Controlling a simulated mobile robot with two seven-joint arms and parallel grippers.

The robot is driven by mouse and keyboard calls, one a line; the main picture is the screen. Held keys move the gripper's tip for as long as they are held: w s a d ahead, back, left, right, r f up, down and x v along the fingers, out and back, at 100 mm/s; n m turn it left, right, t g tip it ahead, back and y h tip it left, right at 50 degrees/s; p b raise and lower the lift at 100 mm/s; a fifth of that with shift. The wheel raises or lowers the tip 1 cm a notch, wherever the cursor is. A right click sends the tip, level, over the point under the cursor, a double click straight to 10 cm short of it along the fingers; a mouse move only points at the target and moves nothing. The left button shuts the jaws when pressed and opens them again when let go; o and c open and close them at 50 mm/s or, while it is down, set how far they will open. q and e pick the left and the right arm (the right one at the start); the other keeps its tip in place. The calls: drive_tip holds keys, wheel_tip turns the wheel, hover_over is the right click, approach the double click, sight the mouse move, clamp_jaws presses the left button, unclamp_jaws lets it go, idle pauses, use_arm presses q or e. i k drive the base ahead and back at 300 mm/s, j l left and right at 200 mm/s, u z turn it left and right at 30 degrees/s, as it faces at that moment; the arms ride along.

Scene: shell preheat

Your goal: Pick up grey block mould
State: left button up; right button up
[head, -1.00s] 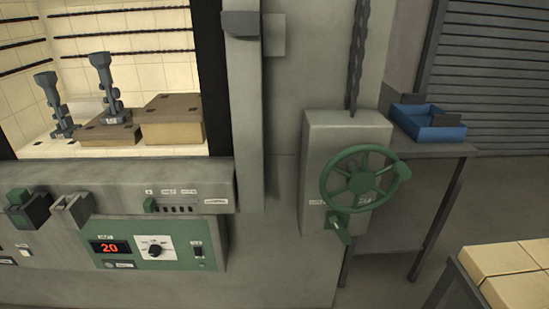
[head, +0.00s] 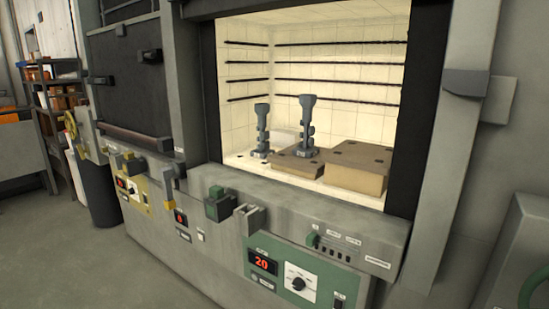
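Inside the open lit furnace chamber (head: 330,60) stand two upright dark grey tree-like pieces, one at the left (head: 262,130) and one to its right (head: 306,128). A low, flat block (head: 290,159) with a grey-brown top lies by the right piece. A taller block (head: 357,177) with a grey-brown top and tan sides sits at the chamber's right. I cannot tell which of these is the grey block mould; no block looks plainly grey. Neither of my grippers is in view.
The furnace front ledge (head: 300,228) runs below the opening, with a green-and-grey latch (head: 218,205) and a control panel (head: 300,277) reading 20. A second furnace with a dark closed door (head: 125,80) stands left. Shelves (head: 60,100) and open floor (head: 60,250) lie further left.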

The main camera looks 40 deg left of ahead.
sight(262, 109)
drive_tip(key=u, duration=1.35)
drive_tip(key=i+j+z, duration=0.1)
drive_tip(key=i+z, duration=0.15)
drive_tip(key=i, duration=0.2)
